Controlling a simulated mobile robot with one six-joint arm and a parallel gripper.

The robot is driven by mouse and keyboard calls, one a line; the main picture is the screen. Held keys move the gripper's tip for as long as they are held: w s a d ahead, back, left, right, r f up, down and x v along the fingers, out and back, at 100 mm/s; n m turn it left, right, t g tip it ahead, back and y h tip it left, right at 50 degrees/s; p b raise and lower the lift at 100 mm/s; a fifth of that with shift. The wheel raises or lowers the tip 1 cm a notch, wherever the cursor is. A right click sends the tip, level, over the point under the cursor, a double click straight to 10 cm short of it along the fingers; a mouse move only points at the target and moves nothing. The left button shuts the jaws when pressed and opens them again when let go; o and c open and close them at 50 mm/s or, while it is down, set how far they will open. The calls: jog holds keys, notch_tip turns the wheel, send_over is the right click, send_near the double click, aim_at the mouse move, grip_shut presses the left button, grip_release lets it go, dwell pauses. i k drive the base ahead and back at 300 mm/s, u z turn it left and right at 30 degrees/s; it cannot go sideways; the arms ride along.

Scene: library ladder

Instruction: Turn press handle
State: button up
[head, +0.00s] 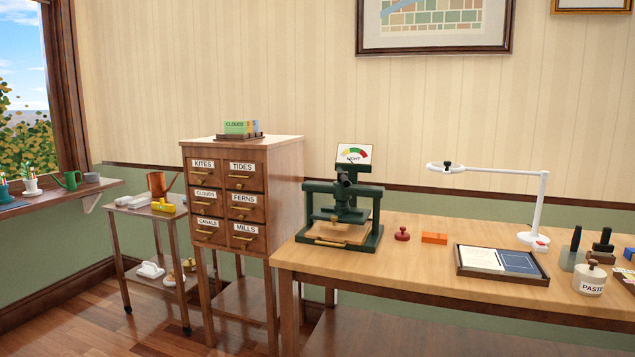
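A dark green press (342,217) stands at the left end of the wooden table. It has a tall frame, a central screw column and a wooden bed with a brass pull at the front. The handle (346,187) appears to be the dark bar with knobs at the top of the column. My gripper is not in view, and nothing touches the press.
On the table (410,259), a red knobbed object (402,234), an orange block (434,238), a tray (501,280), a white lamp (536,210) and a paste jar (590,281) sit right of the press. A drawer cabinet (284,190) stands left. Floor (95,310) shows at lower left.

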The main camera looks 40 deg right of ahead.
aim_at(343, 176)
jog(key=z, duration=1.2)
jog(key=k, duration=0.1)
jog(key=u, duration=2.3)
jog(key=k, duration=1.35)
jog(key=z, duration=0.25)
jog(key=i, duration=0.4)
jog(key=z, duration=0.7)
jog(key=i, duration=1.15)
jog(key=u, duration=0.15)
